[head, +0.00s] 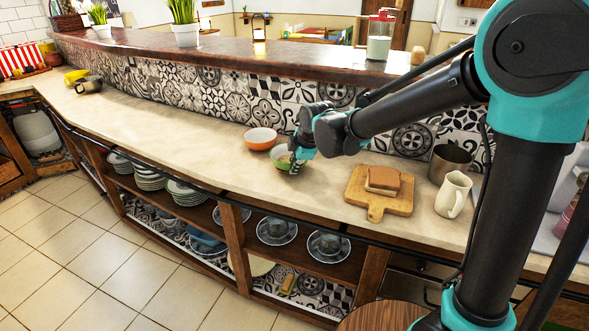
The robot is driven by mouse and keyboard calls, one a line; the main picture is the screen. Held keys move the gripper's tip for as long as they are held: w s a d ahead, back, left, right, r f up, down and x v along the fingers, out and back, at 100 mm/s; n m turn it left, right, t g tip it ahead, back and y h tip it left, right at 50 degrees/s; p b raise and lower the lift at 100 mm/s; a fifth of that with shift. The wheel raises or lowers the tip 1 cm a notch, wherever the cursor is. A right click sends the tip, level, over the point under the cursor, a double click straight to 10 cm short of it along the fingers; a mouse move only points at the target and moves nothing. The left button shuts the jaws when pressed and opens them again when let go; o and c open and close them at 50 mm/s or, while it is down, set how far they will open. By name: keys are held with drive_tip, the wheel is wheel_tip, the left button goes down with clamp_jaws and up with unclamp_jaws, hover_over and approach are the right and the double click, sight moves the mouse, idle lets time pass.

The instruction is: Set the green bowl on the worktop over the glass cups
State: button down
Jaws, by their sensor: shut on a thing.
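The green bowl (280,158) is on or just above the cream worktop (220,137), near the middle of the head view. My gripper (295,163) reaches down to the bowl's right side and is shut on it. The fingers hide part of the bowl, and I cannot tell whether its base touches the worktop. The glass cups stand on saucers on the open shelf below the counter: one cup (276,228) to the left and another cup (328,243) to the right.
An orange bowl (260,139) stands just left of the green bowl. A wooden board (376,203) with bread, a white pitcher (453,194) and a metal pot (450,164) stand to the right. The worktop's front edge above the cups is clear. Stacked plates (149,177) fill the shelf further left.

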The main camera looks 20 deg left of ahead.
drive_tip(key=shift+f, duration=0.65)
drive_tip(key=c, duration=1.5)
unclamp_jaws()
drive_tip(key=shift+f, duration=0.1)
drive_tip(key=shift+c, duration=0.2)
drive_tip(key=v, duration=1.2)
